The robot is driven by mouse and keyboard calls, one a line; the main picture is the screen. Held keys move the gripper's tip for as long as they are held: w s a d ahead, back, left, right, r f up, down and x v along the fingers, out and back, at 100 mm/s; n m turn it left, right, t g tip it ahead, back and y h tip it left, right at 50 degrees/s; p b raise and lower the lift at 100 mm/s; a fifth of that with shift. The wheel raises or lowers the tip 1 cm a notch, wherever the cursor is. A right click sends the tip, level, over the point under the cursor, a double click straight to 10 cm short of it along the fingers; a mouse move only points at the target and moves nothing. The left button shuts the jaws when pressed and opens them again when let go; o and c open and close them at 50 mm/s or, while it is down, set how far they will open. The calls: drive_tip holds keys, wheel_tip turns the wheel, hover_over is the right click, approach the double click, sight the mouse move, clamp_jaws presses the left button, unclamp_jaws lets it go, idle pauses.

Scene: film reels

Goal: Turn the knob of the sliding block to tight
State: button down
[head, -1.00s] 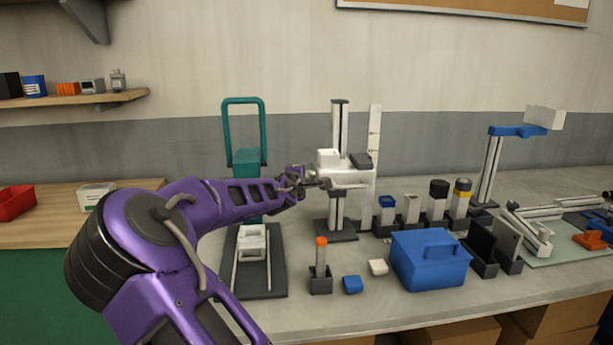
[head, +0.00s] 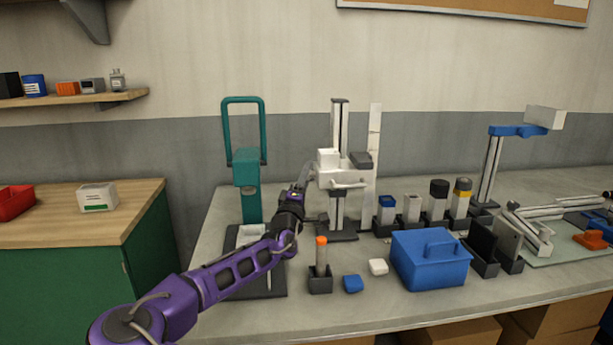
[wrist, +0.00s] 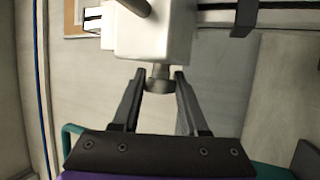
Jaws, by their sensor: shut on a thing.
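The white sliding block (head: 343,177) sits partway up a dark-edged vertical post in the head view. It also fills the top middle of the wrist view (wrist: 150,35). Its grey knob (wrist: 160,77) sticks out of the block toward my gripper. My gripper (wrist: 159,76) is shut on the knob, with one dark finger on each side of it. In the head view my gripper (head: 308,172) is at the left side of the block, small and partly blurred. The knob's tightness cannot be seen.
A teal press (head: 247,170) with a tall handle stands close left of my gripper. A white ruled strip (head: 374,150) stands right of the post. An orange-topped holder (head: 320,267), a blue box (head: 430,262) and several capped containers stand on the grey bench.

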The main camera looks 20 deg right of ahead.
drive_tip(key=m+h, duration=0.4)
drive_tip(key=h, duration=0.1)
drive_tip(key=shift+t, duration=0.3)
idle(0.4)
drive_tip(key=shift+c, duration=2.2)
unclamp_jaws()
drive_tip(key=shift+w, duration=0.1)
drive_tip(key=shift+s+a+f+m, duration=0.3)
drive_tip(key=shift+a+f, duration=0.05)
drive_tip(key=shift+f, duration=0.05)
drive_tip(key=s+a, duration=0.8)
drive_tip(key=a, duration=0.1)
drive_tip(key=shift+p, duration=0.3)
